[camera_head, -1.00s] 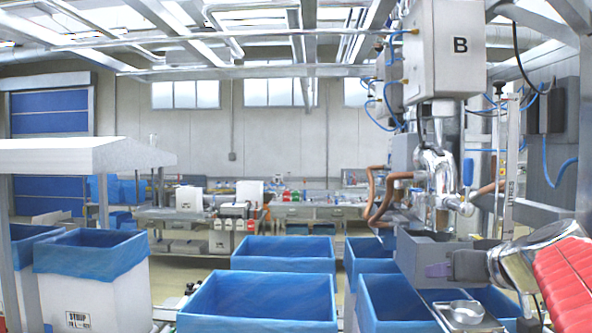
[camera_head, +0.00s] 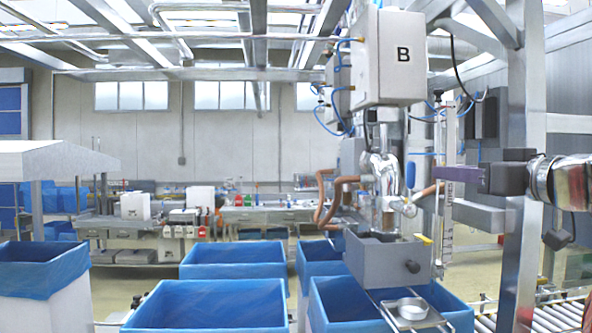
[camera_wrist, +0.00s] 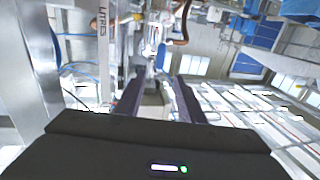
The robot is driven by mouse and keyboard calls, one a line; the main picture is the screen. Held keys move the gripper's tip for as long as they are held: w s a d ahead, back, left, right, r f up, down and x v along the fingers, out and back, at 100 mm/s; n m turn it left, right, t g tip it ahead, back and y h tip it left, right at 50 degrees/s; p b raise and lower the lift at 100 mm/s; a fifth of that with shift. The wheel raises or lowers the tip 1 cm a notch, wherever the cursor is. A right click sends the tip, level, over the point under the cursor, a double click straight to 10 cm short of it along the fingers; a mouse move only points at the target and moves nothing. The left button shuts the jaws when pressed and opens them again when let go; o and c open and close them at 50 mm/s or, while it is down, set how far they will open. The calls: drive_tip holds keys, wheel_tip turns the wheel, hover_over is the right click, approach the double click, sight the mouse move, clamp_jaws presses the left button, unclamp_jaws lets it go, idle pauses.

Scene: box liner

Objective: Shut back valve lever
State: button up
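The filling machine's silver valve body (camera_head: 382,178) stands below the white box marked B. An upright blue handle (camera_head: 411,173) is at its right side, and a small yellow lever (camera_head: 424,239) sits lower. I cannot tell for sure which is the back valve lever. My gripper (camera_head: 438,173) is level with the blue handle, to its right in the picture, its purple fingers pointing left. In the wrist view its two dark fingers (camera_wrist: 160,88) are apart with nothing held. The blue handle seems to show beyond them, small and blurred.
A clear upright gauge tube (camera_head: 447,200) stands close to my fingers. A grey hopper box (camera_head: 384,262) hangs below the valve, over a small metal dish (camera_head: 412,308). Blue-lined boxes (camera_head: 208,306) stand left and below. A steel post (camera_head: 521,190) is close to my arm.

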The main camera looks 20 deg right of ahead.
sight(413, 170)
drive_tip(key=w, duration=0.9)
drive_tip(key=w+d, duration=0.1)
drive_tip(key=w, duration=0.3)
drive_tip(key=shift+w+d, duration=0.1)
drive_tip(key=shift+w, duration=0.25)
clamp_jaws()
idle(0.4)
